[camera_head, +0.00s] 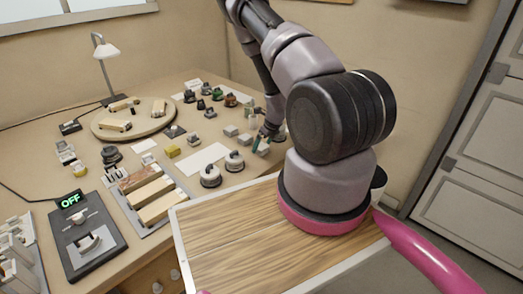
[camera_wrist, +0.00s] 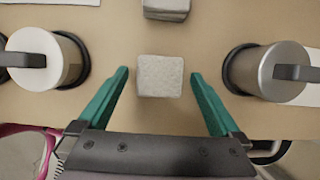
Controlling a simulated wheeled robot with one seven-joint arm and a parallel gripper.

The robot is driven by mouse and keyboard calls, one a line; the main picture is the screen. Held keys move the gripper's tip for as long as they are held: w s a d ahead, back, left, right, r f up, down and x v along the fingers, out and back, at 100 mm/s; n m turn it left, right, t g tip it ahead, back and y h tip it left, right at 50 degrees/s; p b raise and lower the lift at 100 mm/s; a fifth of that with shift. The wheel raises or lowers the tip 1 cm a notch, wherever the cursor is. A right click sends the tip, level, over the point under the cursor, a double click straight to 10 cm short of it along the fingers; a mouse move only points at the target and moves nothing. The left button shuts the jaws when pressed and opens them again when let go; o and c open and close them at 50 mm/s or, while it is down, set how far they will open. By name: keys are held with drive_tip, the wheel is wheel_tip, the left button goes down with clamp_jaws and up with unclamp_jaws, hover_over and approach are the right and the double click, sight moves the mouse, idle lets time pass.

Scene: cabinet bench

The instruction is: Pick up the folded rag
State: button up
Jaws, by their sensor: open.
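A small pale grey, square, fabric-textured piece (camera_wrist: 160,76), which looks like the folded rag, lies on the tan bench top. In the wrist view it sits between the two green fingers of my gripper (camera_wrist: 160,74), with a gap on each side and nothing gripped. The fingers are open. In the head view my gripper (camera_head: 264,138) is low over the far right part of the bench, beside small grey blocks, and my arm hides part of that area. A similar grey piece (camera_wrist: 166,9) is partly cut off at the top of the wrist view.
Metal cylinders with dark handles stand left (camera_wrist: 42,60) and right (camera_wrist: 272,72) of the fingers. In the head view, a round board (camera_head: 134,122), a lamp (camera_head: 106,50), a device reading OFF (camera_head: 85,235) and several small items crowd the bench (camera_head: 165,92).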

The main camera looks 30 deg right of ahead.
sight(263, 147)
drive_tip(key=shift+f, duration=0.1)
drive_tip(key=c, duration=1.3)
wheel_tip(263, 147, up, 10)
